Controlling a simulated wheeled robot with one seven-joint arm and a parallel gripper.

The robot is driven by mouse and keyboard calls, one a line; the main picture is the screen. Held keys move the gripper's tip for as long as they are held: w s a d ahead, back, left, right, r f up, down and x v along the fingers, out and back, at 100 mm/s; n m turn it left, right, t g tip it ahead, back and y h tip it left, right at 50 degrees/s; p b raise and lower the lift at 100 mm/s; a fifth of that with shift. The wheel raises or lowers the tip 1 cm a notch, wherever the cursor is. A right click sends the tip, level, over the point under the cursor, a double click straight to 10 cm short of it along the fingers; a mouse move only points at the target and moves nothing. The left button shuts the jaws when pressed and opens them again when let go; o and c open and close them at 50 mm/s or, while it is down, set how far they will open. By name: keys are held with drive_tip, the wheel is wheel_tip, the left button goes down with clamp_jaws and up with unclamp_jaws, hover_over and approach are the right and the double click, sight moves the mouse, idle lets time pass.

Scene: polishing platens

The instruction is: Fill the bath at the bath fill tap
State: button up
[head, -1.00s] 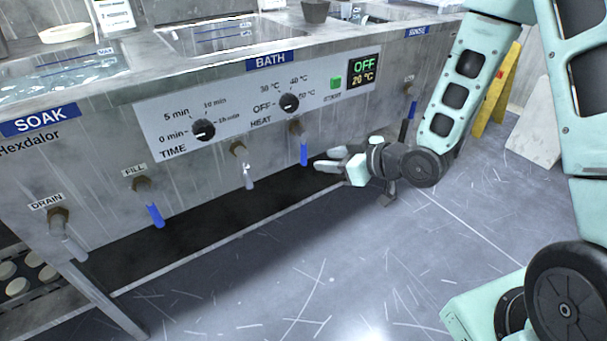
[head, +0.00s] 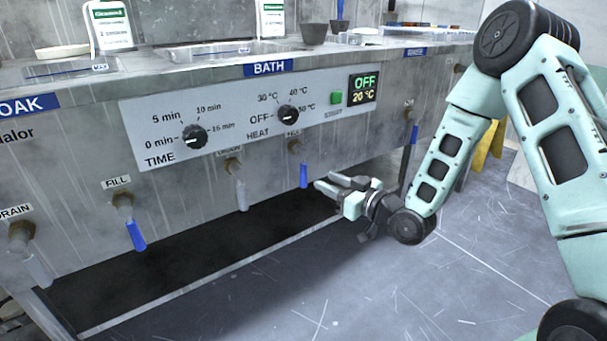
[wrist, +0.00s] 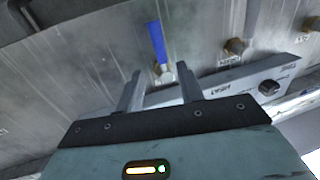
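The bath fill tap (head: 304,175) has a blue lever hanging straight down from a brass valve under the bath's control panel (head: 250,115). It also shows in the wrist view (wrist: 157,42), lying in line with the gap between the fingers, beyond their tips. My gripper (head: 326,185) is open and empty, just right of the lever in the head view, with its fingers pointing left toward it. The wrist view shows the two fingers apart (wrist: 160,80); contact with the lever cannot be told. The bath basin (head: 215,57) is above; its water level is unclear.
The bath drain tap (head: 241,193), with a pale lever, hangs left of the fill tap. The soak fill tap (head: 136,234) is farther left, and another blue lever (head: 414,133) is at the right. The display (head: 363,89) reads OFF, 20 °C. Floor in front is clear.

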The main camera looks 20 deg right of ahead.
sight(306, 171)
drive_tip(key=b+x, duration=0.2)
drive_tip(key=x, duration=0.7)
drive_tip(key=shift+w+a, duration=0.1)
drive_tip(key=shift+c, duration=0.4)
clamp_jaws()
